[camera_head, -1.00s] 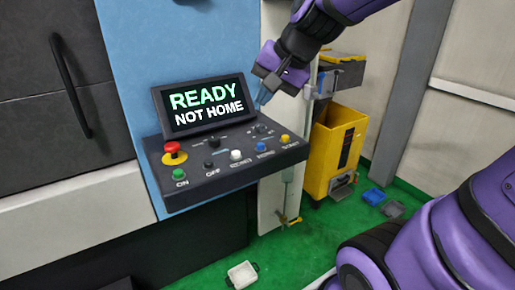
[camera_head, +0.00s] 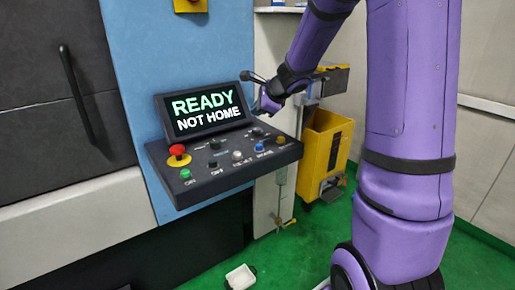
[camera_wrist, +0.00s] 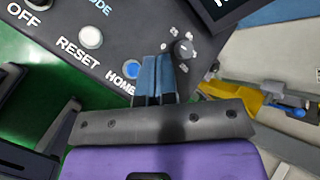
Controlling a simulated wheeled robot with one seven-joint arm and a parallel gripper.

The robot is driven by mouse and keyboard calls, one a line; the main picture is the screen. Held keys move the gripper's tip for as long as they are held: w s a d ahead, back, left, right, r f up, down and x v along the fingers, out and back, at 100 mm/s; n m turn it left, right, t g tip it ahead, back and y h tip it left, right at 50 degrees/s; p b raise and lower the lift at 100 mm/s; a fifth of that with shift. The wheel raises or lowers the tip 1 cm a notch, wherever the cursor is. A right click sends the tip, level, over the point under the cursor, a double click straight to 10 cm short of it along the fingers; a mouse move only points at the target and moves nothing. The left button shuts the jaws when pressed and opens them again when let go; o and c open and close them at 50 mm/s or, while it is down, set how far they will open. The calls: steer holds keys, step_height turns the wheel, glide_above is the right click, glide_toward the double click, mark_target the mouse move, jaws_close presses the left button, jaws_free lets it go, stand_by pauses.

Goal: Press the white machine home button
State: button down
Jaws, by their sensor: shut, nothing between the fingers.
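The dark sloped control panel (camera_head: 205,183) has a row of buttons below its screen. The blue button (camera_head: 259,147) is labelled HOME; it also shows in the wrist view (camera_wrist: 130,71). The white button (camera_head: 237,156) beside it is labelled RESET and shows in the wrist view (camera_wrist: 91,37). My gripper (camera_head: 258,107) is over the panel's back right part, by the screen's right edge. In the wrist view its blue fingers (camera_wrist: 157,62) are shut and empty, just right of the blue button and beside a small black knob (camera_wrist: 183,48). I see no contact with the blue button.
The screen (camera_head: 203,109) reads READY NOT HOME. A red emergency button (camera_head: 177,150) and green button (camera_head: 185,174) are at the panel's left, a yellow-brown button (camera_head: 281,140) at its right. A yellow bin (camera_head: 325,150) stands behind right. A white tray (camera_head: 241,277) lies on the floor.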

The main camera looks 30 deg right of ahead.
mark_target(259, 145)
steer(key=shift+w+d+f+m, duration=0.1)
steer(key=shift+d+f+m, duration=0.2)
steer(key=shift+f, duration=4.4)
steer(key=shift+f, duration=0.1)
steer(key=shift+f, duration=0.3)
